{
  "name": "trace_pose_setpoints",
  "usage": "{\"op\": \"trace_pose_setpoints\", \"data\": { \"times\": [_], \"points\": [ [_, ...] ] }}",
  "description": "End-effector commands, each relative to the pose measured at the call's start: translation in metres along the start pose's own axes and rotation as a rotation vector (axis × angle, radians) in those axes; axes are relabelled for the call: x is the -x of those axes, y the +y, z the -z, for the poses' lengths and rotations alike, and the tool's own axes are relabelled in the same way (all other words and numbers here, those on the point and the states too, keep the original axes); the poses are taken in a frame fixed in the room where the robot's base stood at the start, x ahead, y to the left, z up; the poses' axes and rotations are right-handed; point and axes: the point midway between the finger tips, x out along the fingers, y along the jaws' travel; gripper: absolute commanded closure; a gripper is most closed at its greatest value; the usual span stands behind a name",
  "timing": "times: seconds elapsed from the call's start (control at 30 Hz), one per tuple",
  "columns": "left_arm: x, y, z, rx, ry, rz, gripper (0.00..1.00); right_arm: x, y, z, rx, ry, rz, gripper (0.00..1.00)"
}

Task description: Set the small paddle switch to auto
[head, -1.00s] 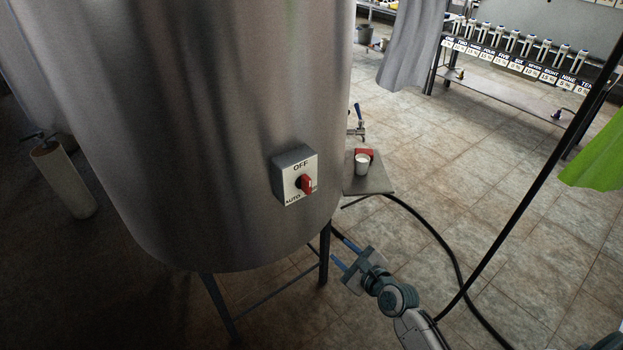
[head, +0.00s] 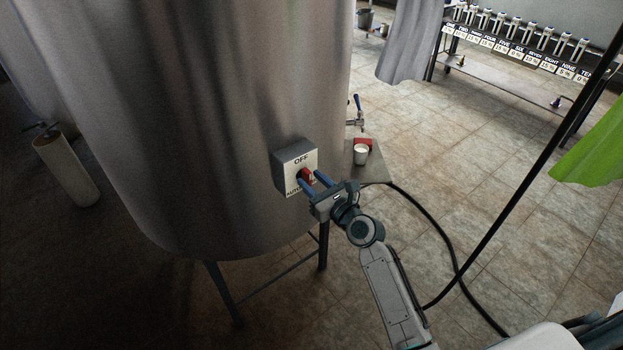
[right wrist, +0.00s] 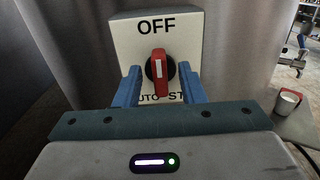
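The switch box (head: 284,176) is mounted on the steel tank; the right wrist view shows its white face (right wrist: 122,45) with OFF at the top and AUTO at lower left, partly hidden. Its red paddle (right wrist: 160,84) stands roughly upright on a black round base, with a white mark on it. In the head view the paddle (head: 306,174) is partly covered by my fingers. My right gripper (right wrist: 160,88) is open, one blue finger on each side of the paddle, with visible gaps in the wrist view. Any contact cannot be told. My left gripper is not in view.
The tank (head: 220,120) curves close behind the switch, on dark legs. A small shelf (head: 371,170) with a white cup (head: 361,155) and a red item stands to the right, below a tap (head: 357,118). A black hose (head: 440,236) lies on the tiled floor.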

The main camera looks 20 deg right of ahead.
Motion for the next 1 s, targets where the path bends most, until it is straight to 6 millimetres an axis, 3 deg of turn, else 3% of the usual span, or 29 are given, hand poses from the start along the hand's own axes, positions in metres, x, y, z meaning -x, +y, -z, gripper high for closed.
{"op": "trace_pose_setpoints", "data": {
  "times": [0.4, 0.6, 1.0],
  "points": [
    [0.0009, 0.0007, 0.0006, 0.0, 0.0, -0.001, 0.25, -0.0086, 0.0002, 0.0002, 0.0, 0.0, 0.0, 0.66],
    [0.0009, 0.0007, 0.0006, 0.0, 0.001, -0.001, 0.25, -0.0085, 0.0001, 0.0002, 0.001, 0.0, 0.0, 1.0],
    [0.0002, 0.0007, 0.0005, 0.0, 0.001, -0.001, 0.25, -0.0085, 0.0007, 0.0005, 0.06, 0.001, -0.001, 1.0]
  ]
}}
